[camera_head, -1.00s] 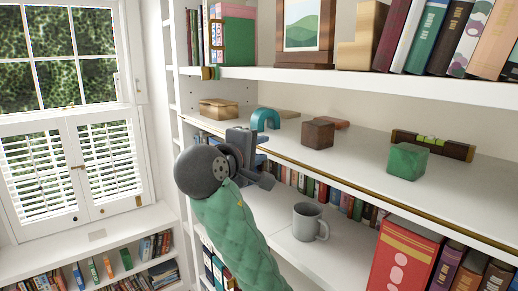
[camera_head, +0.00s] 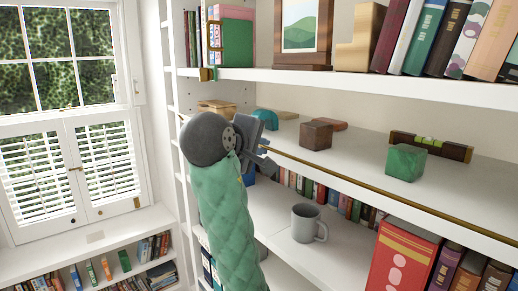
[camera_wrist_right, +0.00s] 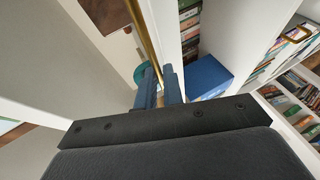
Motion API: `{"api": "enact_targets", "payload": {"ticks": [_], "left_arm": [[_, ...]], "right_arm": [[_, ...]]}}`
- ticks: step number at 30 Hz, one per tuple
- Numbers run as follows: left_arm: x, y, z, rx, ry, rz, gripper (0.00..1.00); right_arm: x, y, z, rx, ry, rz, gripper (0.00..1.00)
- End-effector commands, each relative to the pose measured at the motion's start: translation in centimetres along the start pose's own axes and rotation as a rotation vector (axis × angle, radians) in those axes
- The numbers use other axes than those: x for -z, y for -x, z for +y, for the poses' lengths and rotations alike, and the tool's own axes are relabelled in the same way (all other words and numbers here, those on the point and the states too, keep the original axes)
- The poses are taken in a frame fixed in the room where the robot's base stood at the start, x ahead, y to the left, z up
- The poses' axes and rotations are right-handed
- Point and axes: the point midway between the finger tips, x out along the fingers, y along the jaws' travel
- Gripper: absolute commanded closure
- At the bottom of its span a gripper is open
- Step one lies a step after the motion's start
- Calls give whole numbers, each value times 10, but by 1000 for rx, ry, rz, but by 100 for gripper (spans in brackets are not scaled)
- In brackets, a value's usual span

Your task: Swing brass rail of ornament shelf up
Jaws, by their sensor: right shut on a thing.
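The ornament shelf (camera_head: 345,172) is the white middle shelf. The thin brass rail (camera_head: 390,200) runs along its front edge, and its left end is hidden behind my right gripper. In the right wrist view the rail (camera_wrist_right: 143,30) runs down to between my fingers. My right gripper (camera_head: 267,162) is at the rail's left part, shut on it; the exact grip is partly hidden in the head view. The right wrist view shows the two blue fingers (camera_wrist_right: 160,82) close together around the rail. My left gripper is not in view.
Behind the rail stand a teal arch (camera_head: 266,118), a brown cube (camera_head: 316,134), a green block (camera_head: 406,162) and a spirit level (camera_head: 430,146). A grey mug (camera_head: 307,222) and a red book (camera_head: 402,262) are on the shelf below. The upper shelf (camera_head: 345,82) overhangs.

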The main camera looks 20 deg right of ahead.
Motion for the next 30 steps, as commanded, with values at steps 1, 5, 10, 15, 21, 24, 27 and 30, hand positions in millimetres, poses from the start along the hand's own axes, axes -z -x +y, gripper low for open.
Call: {"api": "enact_targets", "payload": {"ticks": [1, 5, 10, 15, 21, 24, 27, 30], "left_arm": [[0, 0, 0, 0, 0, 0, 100], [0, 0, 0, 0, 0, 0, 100], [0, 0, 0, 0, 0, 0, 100], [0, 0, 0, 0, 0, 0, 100], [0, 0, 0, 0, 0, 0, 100], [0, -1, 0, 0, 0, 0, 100], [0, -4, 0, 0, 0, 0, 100], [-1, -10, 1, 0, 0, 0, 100]], "right_arm": [[0, 0, 2, 4, -3, 2, 100], [0, 0, 2, 9, -5, 2, 100], [0, 1, 2, 9, -4, 2, 100], [0, 0, 1, 9, -4, 2, 69], [0, 0, 1, 10, -4, 2, 69], [0, 1, 0, 10, -4, 2, 69], [0, 6, -1, 10, -4, 3, 69], [0, 15, -2, 10, -6, 4, 69]]}}
